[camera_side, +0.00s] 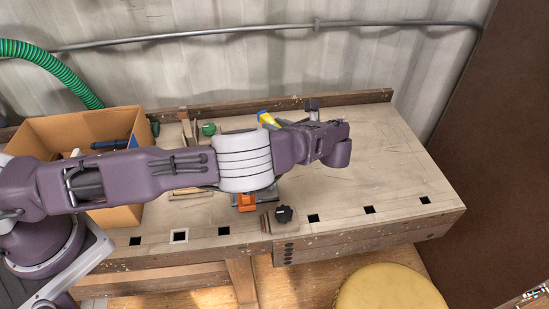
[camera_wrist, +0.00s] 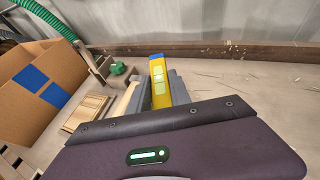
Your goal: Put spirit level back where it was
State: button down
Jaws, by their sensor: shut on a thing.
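The spirit level is a yellow bar with a blue end and pale vials; it shows in the wrist view (camera_wrist: 159,77) and juts up from between the grey jaws. My gripper (camera_wrist: 162,90) is shut on it. In the side view the yellow and blue end of the spirit level (camera_side: 267,118) shows just behind my arm, toward the back of the workbench (camera_side: 400,185). My arm hides the rest of it and most of the jaws there. I cannot tell whether its lower end touches the bench.
A cardboard box (camera_side: 108,218) with things in it stands at the left. A green-handled clamp (camera_wrist: 118,68) and a wooden piece (camera_wrist: 88,112) lie between box and gripper. An orange tool (camera_side: 246,202) and a black knob (camera_side: 284,213) are at the front. The bench's right side is clear.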

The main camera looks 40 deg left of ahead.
jog(key=f, duration=1)
jog(key=shift+w+d, duration=0.1)
jog(key=shift+d, duration=0.15)
jog(key=shift+f, duration=0.15)
jog(key=c, duration=1.2)
grip_release()
jog(key=shift+d, duration=0.1)
jog(key=v, duration=1)
jog(key=shift+r, duration=0.3)
jog(key=shift+s+d+r, duration=0.15)
jog(key=shift+s+d, duration=0.3)
jog(key=shift+d, duration=0.3)
